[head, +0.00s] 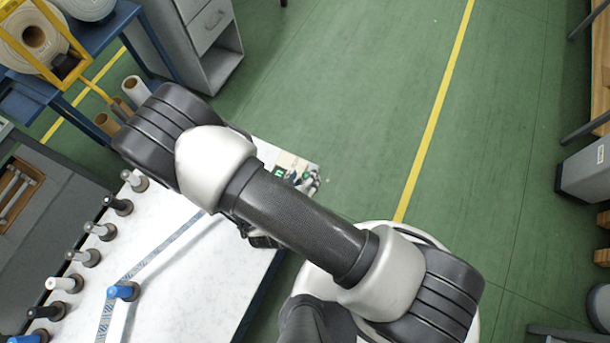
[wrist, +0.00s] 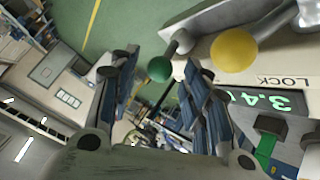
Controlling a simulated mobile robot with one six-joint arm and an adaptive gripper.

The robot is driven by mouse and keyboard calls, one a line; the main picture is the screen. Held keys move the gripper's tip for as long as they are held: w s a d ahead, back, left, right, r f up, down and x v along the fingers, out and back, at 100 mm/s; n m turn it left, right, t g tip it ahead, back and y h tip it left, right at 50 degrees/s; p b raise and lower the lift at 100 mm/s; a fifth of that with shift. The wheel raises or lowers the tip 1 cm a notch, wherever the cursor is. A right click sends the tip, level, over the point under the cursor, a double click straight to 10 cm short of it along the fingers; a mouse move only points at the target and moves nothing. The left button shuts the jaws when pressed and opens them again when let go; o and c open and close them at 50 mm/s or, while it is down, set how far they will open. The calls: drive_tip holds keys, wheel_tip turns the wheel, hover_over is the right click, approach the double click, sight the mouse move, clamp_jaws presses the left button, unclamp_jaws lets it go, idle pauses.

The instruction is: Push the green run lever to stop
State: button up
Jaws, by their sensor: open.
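In the wrist view a green ball knob (wrist: 159,68) on a metal stem shows between and beyond the fingertips of my gripper (wrist: 156,80). I take it as the run lever's knob. My gripper is open, with one finger on each side of the knob in the picture. I cannot tell whether a finger touches it. A yellow ball knob (wrist: 234,49) is to its right, by a pale panel (wrist: 290,60) marked LOCK. In the head view my arm hides the gripper and the levers cannot be made out.
A lit green display (wrist: 262,99) and a green-and-black control (wrist: 266,145) lie close right of my gripper. In the head view the white machine table (head: 190,285) carries several rollers, including a blue-topped one (head: 124,291).

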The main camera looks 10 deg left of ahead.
drive_tip(key=v, duration=0.6)
drive_tip(key=shift+s+r, duration=0.2)
drive_tip(key=shift+s, duration=0.1)
drive_tip(key=shift+c, duration=0.4)
